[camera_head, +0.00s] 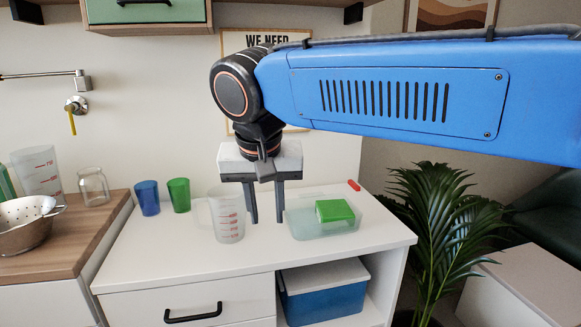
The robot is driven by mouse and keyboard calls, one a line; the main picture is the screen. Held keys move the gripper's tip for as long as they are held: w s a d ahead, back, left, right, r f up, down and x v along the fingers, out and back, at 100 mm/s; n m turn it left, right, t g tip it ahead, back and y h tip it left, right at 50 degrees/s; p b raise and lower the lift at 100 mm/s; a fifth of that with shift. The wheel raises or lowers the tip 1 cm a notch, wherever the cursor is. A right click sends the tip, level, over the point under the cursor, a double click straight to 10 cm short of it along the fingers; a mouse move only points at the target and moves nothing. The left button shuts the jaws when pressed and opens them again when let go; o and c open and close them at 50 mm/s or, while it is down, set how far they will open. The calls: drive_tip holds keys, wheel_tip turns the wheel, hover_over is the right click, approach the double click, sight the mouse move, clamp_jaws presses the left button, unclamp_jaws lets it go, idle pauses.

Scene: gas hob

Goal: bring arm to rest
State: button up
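My blue arm (400,95) reaches in from the right across the upper part of the head view. My gripper (267,203) points down over the white counter (180,260), with its two dark fingers apart and nothing visible between them. The fingertips are between a clear measuring cup (228,218) on the left and a translucent tray (305,226) on the right. I cannot tell whether the fingertips touch the counter. A green block (334,211) with a white side is in the tray.
A blue cup (147,198) and a green cup (179,195) stand at the back left. A small red object (353,185) lies behind the tray. A colander (24,228) and a jar (93,187) are on the wooden top. A plant (440,225) stands at right. The front counter is clear.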

drive_tip(key=d+f, duration=0.4)
drive_tip(key=d, duration=0.9)
drive_tip(key=s+d+f, duration=0.6)
drive_tip(key=d+f, duration=0.2)
drive_tip(key=d, duration=0.2)
drive_tip(key=s+d+f, duration=0.7)
drive_tip(key=d+f, duration=0.1)
drive_tip(key=d, duration=0.2)
drive_tip(key=shift+d+f+m+t, duration=0.2)
drive_tip(key=shift+d+m+t, duration=0.1)
drive_tip(key=shift+t, duration=0.1)
